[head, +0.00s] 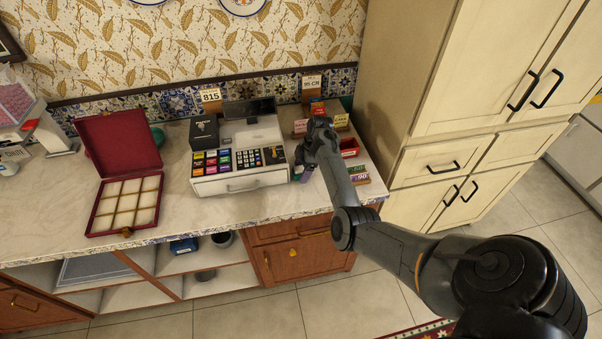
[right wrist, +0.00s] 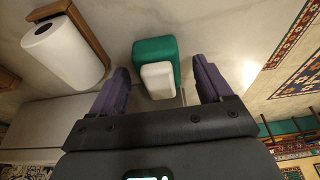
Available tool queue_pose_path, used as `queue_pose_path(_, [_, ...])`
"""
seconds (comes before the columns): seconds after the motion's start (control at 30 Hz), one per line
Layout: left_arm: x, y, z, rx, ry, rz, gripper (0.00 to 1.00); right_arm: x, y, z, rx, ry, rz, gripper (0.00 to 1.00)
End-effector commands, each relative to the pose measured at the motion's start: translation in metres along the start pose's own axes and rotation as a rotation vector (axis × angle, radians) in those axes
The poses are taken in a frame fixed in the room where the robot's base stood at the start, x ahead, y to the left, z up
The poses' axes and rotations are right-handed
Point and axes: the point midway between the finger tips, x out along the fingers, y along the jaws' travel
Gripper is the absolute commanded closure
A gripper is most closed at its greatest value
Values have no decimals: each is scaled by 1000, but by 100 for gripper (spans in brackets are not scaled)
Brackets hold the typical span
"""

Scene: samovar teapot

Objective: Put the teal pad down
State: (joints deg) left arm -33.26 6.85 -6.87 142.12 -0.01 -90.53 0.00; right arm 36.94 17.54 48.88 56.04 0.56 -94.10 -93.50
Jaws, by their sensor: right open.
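A teal pad (right wrist: 156,48) with a smaller white block (right wrist: 157,80) against it shows in the right wrist view. My right gripper (right wrist: 161,68) is open, with one purple finger on each side of the pad and visible gaps between. The pad appears to rest on the pale counter; exact contact is hard to tell. In the head view my right gripper (head: 303,174) points down at the counter just right of the cash register (head: 238,170). The pad cannot be made out there. My left gripper is not in view.
A white paper roll (right wrist: 62,50) on a wooden holder shows in the right wrist view. An open red compartment box (head: 125,203) stands at the left of the counter (head: 170,215). Small coloured boxes (head: 358,175) and price signs (head: 311,84) stand near my right arm. Tall cabinets (head: 430,100) border the right.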

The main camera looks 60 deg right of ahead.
Motion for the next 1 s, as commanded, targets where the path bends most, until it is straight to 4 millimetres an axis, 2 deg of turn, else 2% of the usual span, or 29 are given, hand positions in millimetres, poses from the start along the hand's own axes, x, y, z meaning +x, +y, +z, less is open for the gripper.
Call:
queue_pose_path(0.1, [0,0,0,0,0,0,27,0,0,0,0,0,0,23])
queue_pose_path(0.4, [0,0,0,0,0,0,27,0,0,0,0,0,0,69])
queue_pose_path(0.5, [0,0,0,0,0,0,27,-1,0,0,0,0,1,81])
queue_pose_path(0.8, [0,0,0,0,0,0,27,-2,0,-1,0,0,1,81])
queue_pose_path(1.0, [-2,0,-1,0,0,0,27,-15,1,-4,-2,1,2,81])
